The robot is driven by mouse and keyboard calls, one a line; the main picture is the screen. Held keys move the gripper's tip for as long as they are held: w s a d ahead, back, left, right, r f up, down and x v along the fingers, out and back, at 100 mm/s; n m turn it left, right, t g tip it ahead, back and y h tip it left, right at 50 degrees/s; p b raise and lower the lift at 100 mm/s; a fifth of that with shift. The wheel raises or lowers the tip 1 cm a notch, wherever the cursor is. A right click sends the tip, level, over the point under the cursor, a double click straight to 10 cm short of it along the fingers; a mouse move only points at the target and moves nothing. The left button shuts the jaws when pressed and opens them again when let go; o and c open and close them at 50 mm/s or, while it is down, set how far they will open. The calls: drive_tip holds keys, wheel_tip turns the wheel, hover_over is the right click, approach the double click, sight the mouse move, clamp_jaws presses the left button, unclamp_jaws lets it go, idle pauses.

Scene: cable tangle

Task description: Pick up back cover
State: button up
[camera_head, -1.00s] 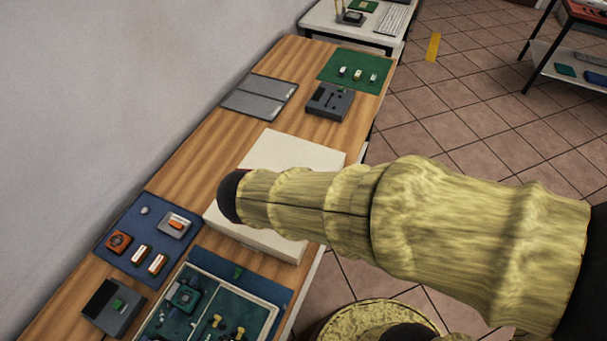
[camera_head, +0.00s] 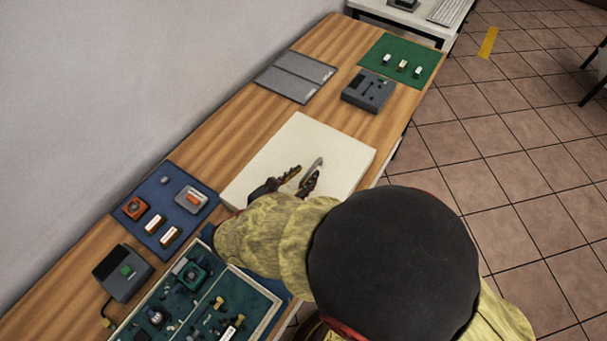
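My gripper (camera_head: 305,172) is over the white board (camera_head: 335,146) in the middle of the bench, with its two dark fingers spread apart and nothing seen between them. My own arm hides the near edge of the board. No part is clearly marked as the back cover. A flat grey two-panel piece (camera_head: 296,76) lies beyond the board, near the wall. A dark grey device (camera_head: 368,91) with small dark parts on top sits to the right of it. My gripper is apart from both.
A blue mat (camera_head: 158,232) on the left holds several small parts. A green mat (camera_head: 402,50) with small cells is at the far end. Tiled floor lies right of the bench.

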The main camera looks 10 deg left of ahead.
sight(311, 169)
drive_tip(key=b+x, duration=0.2)
drive_tip(key=x, duration=0.2)
drive_tip(key=shift+w+d+f, duration=0.1)
drive_tip(key=shift+w+d, duration=0.05)
drive_tip(key=shift+w, duration=0.05)
drive_tip(key=shift+c, duration=0.7)
clamp_jaws()
